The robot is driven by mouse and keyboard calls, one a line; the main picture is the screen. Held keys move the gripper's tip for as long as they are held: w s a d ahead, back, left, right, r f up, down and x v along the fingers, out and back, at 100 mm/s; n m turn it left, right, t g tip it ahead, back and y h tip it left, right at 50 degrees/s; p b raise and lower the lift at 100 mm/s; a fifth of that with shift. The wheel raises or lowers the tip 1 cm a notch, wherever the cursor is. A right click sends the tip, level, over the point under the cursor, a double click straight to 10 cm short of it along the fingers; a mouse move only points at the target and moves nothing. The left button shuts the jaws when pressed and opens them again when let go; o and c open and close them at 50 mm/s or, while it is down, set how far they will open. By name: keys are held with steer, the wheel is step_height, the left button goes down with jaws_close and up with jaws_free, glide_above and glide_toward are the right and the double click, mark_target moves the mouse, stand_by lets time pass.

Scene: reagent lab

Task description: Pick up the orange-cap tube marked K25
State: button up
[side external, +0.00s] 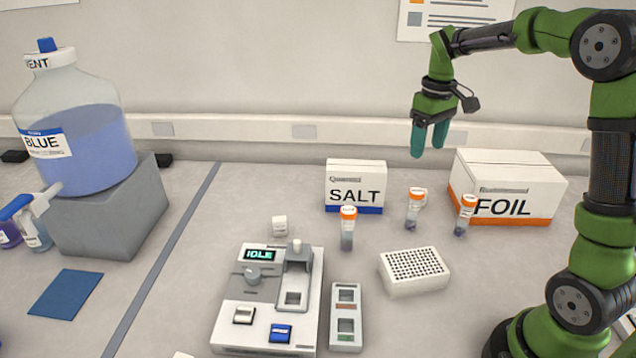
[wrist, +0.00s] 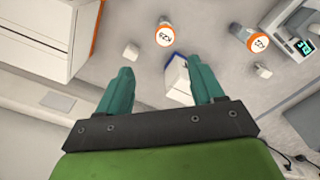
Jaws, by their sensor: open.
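The tube whose orange-rimmed cap seems to read K25 (wrist: 165,34) stands ahead of my fingers in the wrist view. It appears to be the middle tube (side external: 413,209) in the side view, between the SALT and FOIL boxes. My gripper (side external: 428,147) is open and empty, high above the bench near the back wall. Its two teal fingers (wrist: 160,72) are spread in the wrist view. Another orange-cap tube (side external: 348,228) stands near the machine and also shows in the wrist view (wrist: 257,41). A third orange-cap tube (side external: 466,215) stands before the FOIL box.
The SALT box (side external: 355,184) and FOIL box (side external: 506,185) stand at the back. A white perforated rack (side external: 414,285) lies in front of the tubes. The machine reading IDLE (side external: 238,315) and a two-slot holder (side external: 346,317) are nearer.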

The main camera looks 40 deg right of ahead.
steer(key=n, duration=0.1)
glide_toward(415, 201)
steer(key=f, duration=0.2)
steer(key=d+f, duration=0.1)
steer(key=f, duration=0.1)
steer(key=d+f, duration=0.1)
steer(key=f, duration=0.1)
steer(key=shift+w, duration=0.35)
steer(key=shift+w+a+f, duration=0.1)
steer(key=shift+a+f, duration=0.05)
steer(key=shift+f, duration=1.15)
steer(key=shift+a+f, duration=0.15)
steer(key=shift+f, duration=1.2)
steer(key=shift+c, duration=0.5)
steer(key=c, duration=1)
steer(key=shift+r, duration=0.1)
